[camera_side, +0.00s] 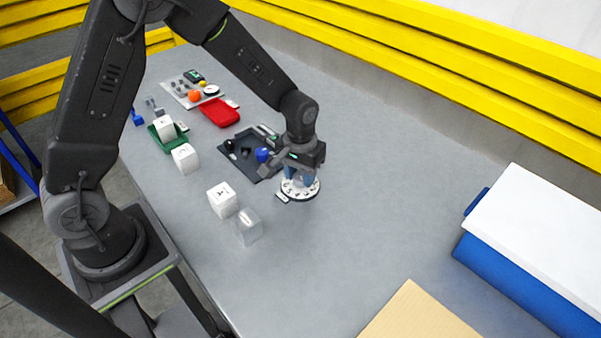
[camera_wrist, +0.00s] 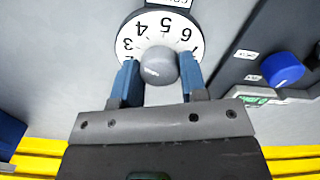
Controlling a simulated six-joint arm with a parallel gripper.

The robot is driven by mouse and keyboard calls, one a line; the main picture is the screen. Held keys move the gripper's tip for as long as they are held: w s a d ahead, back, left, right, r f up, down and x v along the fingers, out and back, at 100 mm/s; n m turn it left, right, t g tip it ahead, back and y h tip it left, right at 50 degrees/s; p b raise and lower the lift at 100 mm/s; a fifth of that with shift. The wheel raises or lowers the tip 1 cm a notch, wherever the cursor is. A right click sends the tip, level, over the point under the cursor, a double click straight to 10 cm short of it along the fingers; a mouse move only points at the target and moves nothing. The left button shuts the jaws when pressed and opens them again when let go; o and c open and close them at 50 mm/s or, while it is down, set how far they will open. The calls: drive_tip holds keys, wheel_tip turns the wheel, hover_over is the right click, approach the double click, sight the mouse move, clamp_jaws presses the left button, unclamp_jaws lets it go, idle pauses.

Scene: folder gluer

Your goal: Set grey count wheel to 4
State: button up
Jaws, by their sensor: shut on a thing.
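The count wheel is a white numbered dial (camera_side: 301,191) flat on the grey table in the side view. In the wrist view, the dial (camera_wrist: 187,36) has black digits and a round grey knob (camera_wrist: 158,66) in the middle. A 5 sits at the top of the dial, below a partly cut-off label plate (camera_wrist: 168,3). My gripper (camera_wrist: 157,79) is shut on the grey knob, with one blue finger on each side. The fingers hide the dial's lower sides. The knob's small white mark is too blurred to read. My gripper (camera_side: 299,176) is above the dial in the side view.
A dark panel (camera_side: 235,165) with a blue knob (camera_side: 262,155) is close left of the wheel. The table right of the wheel is clear up to a blue-and-white box (camera_side: 535,240).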

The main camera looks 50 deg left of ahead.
sight(300, 176)
drive_tip(key=m, duration=0.5)
idle(0.6)
drive_tip(key=o, duration=0.9)
drive_tip(key=shift+r, duration=0.15)
wheel_tip(300, 176, up, 14)
drive_tip(key=shift+f, duration=0.2)
